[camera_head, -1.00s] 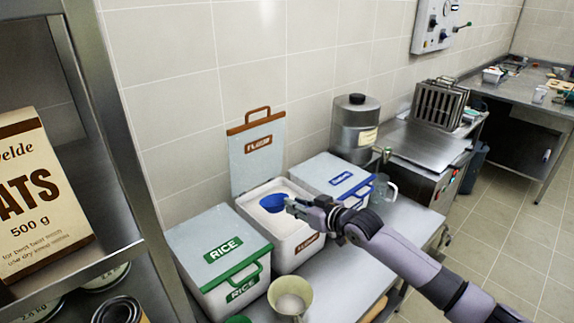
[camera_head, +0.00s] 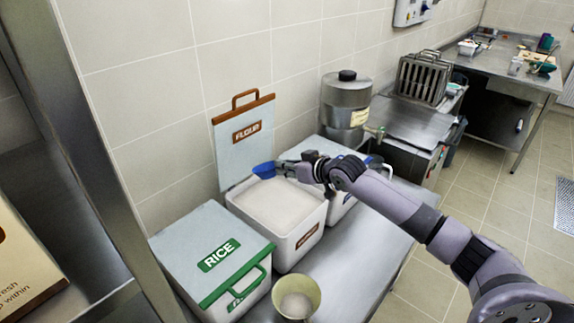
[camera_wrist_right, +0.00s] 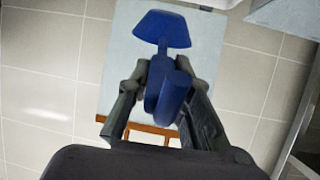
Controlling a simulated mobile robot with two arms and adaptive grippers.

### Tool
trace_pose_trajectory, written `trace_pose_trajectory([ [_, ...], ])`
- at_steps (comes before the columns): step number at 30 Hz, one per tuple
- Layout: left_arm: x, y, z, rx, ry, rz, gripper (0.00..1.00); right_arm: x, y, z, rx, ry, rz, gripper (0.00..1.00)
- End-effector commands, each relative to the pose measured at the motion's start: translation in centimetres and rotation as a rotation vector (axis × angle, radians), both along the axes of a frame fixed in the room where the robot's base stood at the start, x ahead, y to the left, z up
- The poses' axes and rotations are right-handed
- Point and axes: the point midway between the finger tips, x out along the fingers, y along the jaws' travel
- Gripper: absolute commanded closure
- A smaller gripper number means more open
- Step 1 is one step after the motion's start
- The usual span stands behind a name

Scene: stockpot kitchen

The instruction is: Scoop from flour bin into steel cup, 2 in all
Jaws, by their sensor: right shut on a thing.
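The flour bin (camera_head: 309,236) is a white box with its lid (camera_head: 241,140) standing open at the back. White flour (camera_head: 276,205) fills it nearly to the rim. My right gripper (camera_head: 284,168) is shut on the handle of a blue scoop (camera_head: 263,170). The scoop is above the bin's back edge, by the open lid. In the right wrist view its blue bowl (camera_wrist_right: 162,28) is beyond the fingers (camera_wrist_right: 160,92); I cannot tell whether it holds flour. A pale yellowish cup (camera_head: 314,299) with white powder inside stands in front of the bin; no clearly steel cup shows. My left gripper is not in view.
The closed rice bin (camera_head: 200,240) stands left of the flour bin, and a blue-trimmed bin (camera_head: 335,146) stands right, partly behind my arm. A metal dispenser (camera_head: 345,100) is behind it. Bare steel counter (camera_head: 350,250) lies right of the cup. A shelf post (camera_head: 110,150) is at the left.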

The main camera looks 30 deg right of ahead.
Motion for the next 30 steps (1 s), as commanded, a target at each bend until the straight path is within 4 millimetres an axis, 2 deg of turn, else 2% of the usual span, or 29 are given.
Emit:
trace_pose_trajectory([
  [1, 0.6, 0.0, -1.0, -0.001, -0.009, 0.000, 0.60, 0.0, 0.0, -1.0, 0.000, -0.001, 0.000, 1.00],
  [6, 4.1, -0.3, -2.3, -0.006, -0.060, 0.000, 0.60, 0.0, 0.0, -2.5, 0.000, -0.001, 0.000, 1.00],
  [9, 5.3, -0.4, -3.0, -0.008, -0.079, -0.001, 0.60, 0.0, 0.0, -3.4, 0.000, -0.001, 0.000, 1.00],
  [13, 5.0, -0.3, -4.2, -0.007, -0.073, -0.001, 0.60, 0.0, 0.0, -4.6, 0.000, -0.001, 0.000, 1.00],
  [21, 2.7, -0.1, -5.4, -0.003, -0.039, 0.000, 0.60, 0.0, 0.1, -6.8, 0.000, 0.000, 0.001, 1.00],
  [30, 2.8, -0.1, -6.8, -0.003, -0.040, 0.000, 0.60, 0.0, 0.0, -9.5, 0.000, 0.000, 0.000, 1.00],
])
